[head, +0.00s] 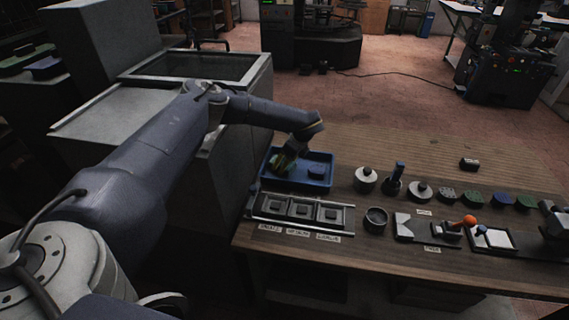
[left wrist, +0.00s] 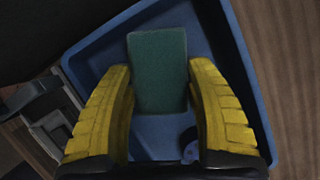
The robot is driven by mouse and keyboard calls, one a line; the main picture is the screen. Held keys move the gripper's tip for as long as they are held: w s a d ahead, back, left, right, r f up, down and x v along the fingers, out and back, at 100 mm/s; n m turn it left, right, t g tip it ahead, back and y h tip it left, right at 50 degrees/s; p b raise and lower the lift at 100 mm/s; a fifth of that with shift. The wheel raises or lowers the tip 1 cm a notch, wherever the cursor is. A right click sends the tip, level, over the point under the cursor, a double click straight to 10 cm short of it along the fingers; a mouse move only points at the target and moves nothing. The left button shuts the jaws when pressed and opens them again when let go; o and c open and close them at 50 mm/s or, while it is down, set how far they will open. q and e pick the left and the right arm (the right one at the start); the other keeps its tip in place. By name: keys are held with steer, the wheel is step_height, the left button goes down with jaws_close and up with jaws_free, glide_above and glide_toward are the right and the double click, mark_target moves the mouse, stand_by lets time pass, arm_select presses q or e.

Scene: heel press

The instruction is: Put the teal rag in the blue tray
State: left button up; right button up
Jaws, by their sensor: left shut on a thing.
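The teal rag (left wrist: 158,62) is a flat rectangular block between the yellow fingers of my left gripper (left wrist: 161,80) in the left wrist view. My left gripper is shut on it. In the head view my left gripper (head: 288,157) points down over the left part of the blue tray (head: 321,170), with a bit of green showing at the fingers. The blue tray (left wrist: 244,65) surrounds the rag in the left wrist view. I cannot tell whether the rag touches the tray floor. My right gripper does not show.
A rack with three labelled slots (head: 302,210) stands in front of the tray. Right of the tray are round knobbed weights (head: 366,180), a dark cup (head: 376,219), and a row of green and blue pads (head: 475,199). A fixture with an orange-knobbed lever (head: 468,221) stands at front right.

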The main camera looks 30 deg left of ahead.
arm_select(q)
steer(key=shift+f, duration=0.5)
stand_by(0.3)
steer(key=o, duration=1.2)
steer(key=v, duration=1.2)
